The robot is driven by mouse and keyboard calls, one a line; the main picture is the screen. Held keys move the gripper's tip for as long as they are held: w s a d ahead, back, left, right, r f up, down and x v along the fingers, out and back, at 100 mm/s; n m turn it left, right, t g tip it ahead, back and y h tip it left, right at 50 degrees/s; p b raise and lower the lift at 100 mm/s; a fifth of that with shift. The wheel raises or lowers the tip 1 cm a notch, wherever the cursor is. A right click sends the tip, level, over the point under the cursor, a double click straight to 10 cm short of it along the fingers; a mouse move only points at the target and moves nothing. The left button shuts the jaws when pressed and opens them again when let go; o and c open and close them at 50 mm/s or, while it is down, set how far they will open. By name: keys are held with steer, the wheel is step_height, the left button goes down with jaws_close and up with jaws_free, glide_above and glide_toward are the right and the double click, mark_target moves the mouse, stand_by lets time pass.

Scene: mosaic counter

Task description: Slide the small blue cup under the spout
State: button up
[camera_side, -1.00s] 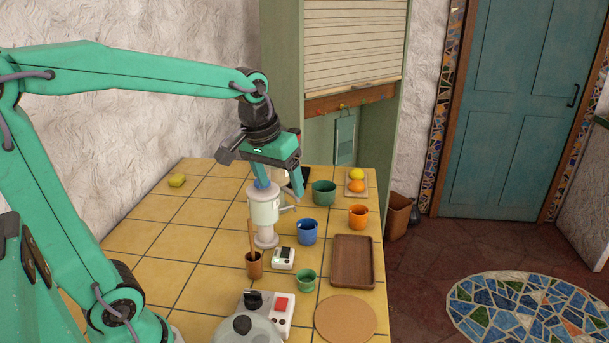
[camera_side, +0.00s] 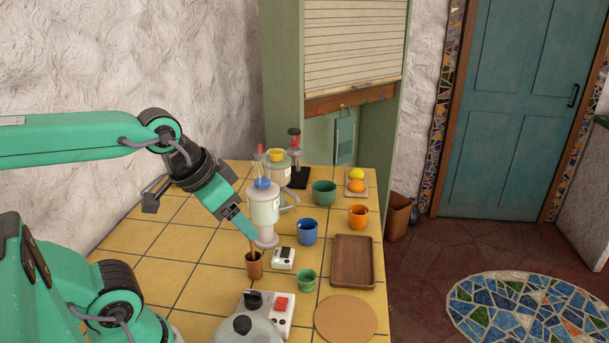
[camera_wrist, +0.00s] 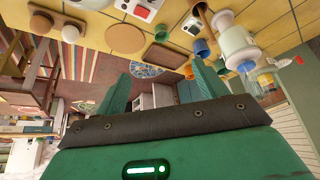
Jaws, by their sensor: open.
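The small blue cup (camera_side: 307,232) stands upright on the yellow tiled counter, to the right of the front dispenser (camera_side: 263,207). That dispenser is pale with a blue top, and its spout (camera_side: 289,209) points right toward the cup; the cup looks lower and a little right of the spout's end. My gripper (camera_side: 249,230) is angled down at the left of the dispenser, near the brown utensil pot, apart from the cup. In the wrist view my gripper (camera_wrist: 160,72) has its fingers spread with nothing between them; the blue cup (camera_wrist: 202,48) shows beyond the right finger.
A second dispenser with a yellow top (camera_side: 276,157) stands behind. The brown utensil pot (camera_side: 254,265), white device (camera_side: 283,258), small green cup (camera_side: 306,280), wooden tray (camera_side: 339,275), orange cup (camera_side: 358,217) and green bowl (camera_side: 324,192) surround the cup. The counter's left side is mostly clear.

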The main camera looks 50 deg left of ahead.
steer(key=shift+w, duration=0.1)
steer(key=c, duration=0.7)
steer(key=shift+w+a+r+n, duration=0.1)
steer(key=shift+w+r+n, duration=0.1)
steer(key=shift+w+n, duration=0.2)
steer(key=c, duration=0.7)
steer(key=w+n, duration=0.1)
steer(key=w, duration=0.1)
steer(key=w+a+n+g, duration=0.1)
steer(key=w+n, duration=0.1)
steer(key=w, duration=0.1)
steer(key=w+n, duration=0.1)
steer(key=w, duration=0.1)
steer(key=shift+w+a+r+n+g, duration=0.2)
steer(key=shift+w+a+n+g, duration=0.05)
steer(key=shift+n+g, duration=0.15)
jaws_close()
steer(key=w+a+f+n+g, duration=0.2)
steer(key=w+f+n, duration=0.4)
steer(key=w, duration=0.3)
steer(key=w+a+f+n+g, duration=0.1)
steer(key=w+a+f+n, duration=0.4)
steer(key=w+f+n, duration=0.2)
steer(key=shift+w+a+f+g, duration=0.15)
steer(key=shift+w+f+g, duration=0.25)
steer(key=shift+w+f, duration=0.6)
